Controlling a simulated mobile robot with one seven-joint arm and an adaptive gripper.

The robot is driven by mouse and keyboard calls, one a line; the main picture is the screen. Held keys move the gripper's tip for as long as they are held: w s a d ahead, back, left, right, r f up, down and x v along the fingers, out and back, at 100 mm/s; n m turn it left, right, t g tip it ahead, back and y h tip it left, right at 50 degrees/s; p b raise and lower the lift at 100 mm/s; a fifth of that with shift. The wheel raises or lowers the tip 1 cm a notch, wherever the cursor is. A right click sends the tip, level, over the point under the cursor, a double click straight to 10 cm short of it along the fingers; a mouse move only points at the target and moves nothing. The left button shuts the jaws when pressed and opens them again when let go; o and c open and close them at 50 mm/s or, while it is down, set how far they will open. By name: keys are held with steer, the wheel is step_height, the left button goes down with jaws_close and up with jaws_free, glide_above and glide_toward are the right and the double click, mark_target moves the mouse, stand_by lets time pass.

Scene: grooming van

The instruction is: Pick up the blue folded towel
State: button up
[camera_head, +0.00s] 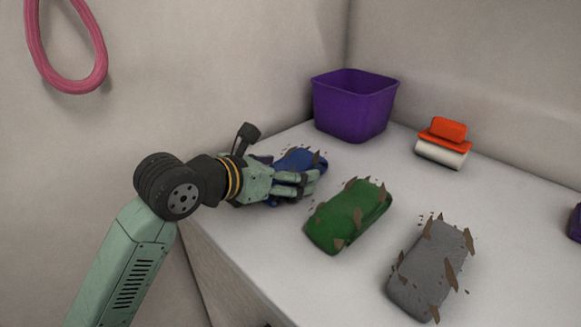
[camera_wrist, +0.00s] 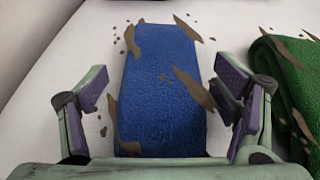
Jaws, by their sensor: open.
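The blue folded towel (camera_wrist: 160,85) lies on the white counter with brown flakes on and around it. In the wrist view it sits between the two open fingers of my gripper (camera_wrist: 160,105), with a gap on each side. In the head view the towel (camera_head: 301,160) is partly hidden behind my gripper (camera_head: 305,183), which is low over the counter at the towel's near side. I cannot tell the exact height of the fingers over the counter.
A green folded towel (camera_head: 348,214) lies close to the right of my gripper, and a grey one (camera_head: 433,268) lies farther right. A purple bin (camera_head: 354,105) stands behind, near the wall. An orange and white brush-like item (camera_head: 442,143) is at the back right. A pink loop (camera_head: 66,85) hangs on the wall.

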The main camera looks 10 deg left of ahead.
steer(key=shift+c, duration=0.4)
steer(key=c, duration=1.2)
steer(key=shift+o, duration=0.2)
steer(key=shift+r, duration=0.1)
